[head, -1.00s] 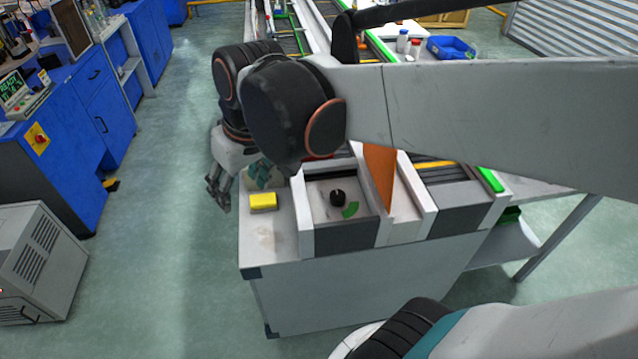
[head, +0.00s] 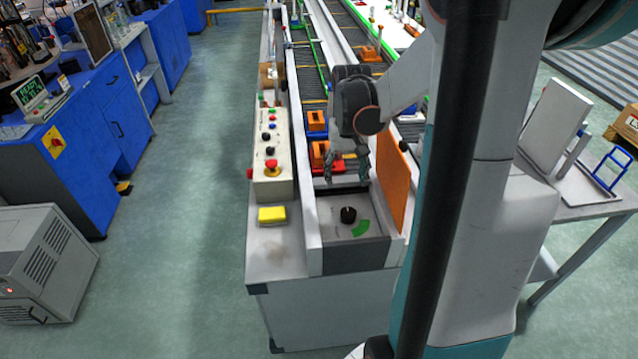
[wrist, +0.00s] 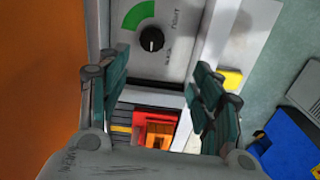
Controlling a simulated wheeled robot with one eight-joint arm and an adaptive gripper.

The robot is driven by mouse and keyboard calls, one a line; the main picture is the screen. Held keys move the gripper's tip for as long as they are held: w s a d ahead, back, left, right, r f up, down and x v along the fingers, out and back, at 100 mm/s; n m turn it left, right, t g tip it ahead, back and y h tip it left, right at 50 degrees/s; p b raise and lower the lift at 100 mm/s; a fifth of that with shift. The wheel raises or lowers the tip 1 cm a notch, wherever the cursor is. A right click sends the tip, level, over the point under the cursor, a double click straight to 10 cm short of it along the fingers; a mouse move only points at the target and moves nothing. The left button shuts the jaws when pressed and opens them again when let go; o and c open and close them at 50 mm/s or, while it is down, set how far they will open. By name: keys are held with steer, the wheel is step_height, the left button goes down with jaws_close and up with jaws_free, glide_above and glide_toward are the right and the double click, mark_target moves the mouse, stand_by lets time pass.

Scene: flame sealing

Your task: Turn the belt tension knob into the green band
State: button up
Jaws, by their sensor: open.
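The black belt tension knob (head: 348,215) stands on a grey panel (head: 330,230) at the near end of the conveyor. The green band (head: 360,229) is a curved patch on the panel beside the knob. In the wrist view the knob (wrist: 151,39) is at top centre, with the green band (wrist: 138,14) above it. A small pale mark shows on the knob; I cannot tell for certain where it points. My gripper (head: 347,168) is open and empty, above and beyond the knob in the head view. In the wrist view my gripper's teal fingers (wrist: 160,60) are spread wide, apart from the knob.
White rails (head: 306,215) and an orange plate (head: 391,180) flank the panel. A control box with buttons (head: 270,150) and a yellow block (head: 272,215) are to the left. Orange parts (head: 321,152) sit on the conveyor beyond the panel.

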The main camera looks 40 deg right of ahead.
mark_target(348, 212)
steer(key=f+b, duration=0.1)
steer(key=f, duration=0.3)
steer(key=d+f+b, duration=0.1)
steer(key=f+b, duration=0.1)
steer(key=f, duration=0.3)
steer(key=f+b, duration=0.2)
steer(key=f, duration=0.3)
steer(key=shift+s+d+f, duration=0.2)
steer(key=shift+s, duration=0.15)
steer(key=c, duration=1.1)
